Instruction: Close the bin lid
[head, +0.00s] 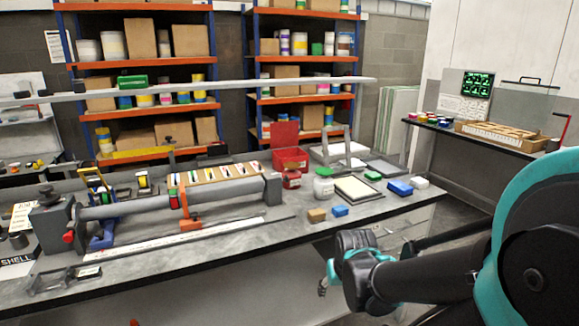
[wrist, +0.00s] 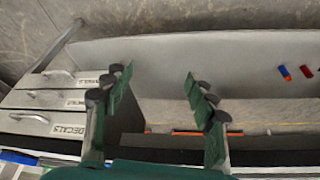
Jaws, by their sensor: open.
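A small red bin (head: 291,158) stands toward the back of the grey workbench, right of the long clamped tube. Its red lid (head: 285,134) stands up at the rear, so the bin looks open. A red jar in front hides part of it. My gripper (head: 327,280) is low at the bench's front edge, well to the right of and nearer than the bin. In the wrist view my gripper (wrist: 157,92) has its green fingers wide apart with nothing between them. The bin does not show in the wrist view.
A red jar (head: 291,178), a white jar (head: 323,188), a framed tray (head: 358,188) and small blue blocks (head: 400,187) lie around the bin's front and right. Labelled drawers (wrist: 38,122) show in the wrist view. The bench front is partly clear.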

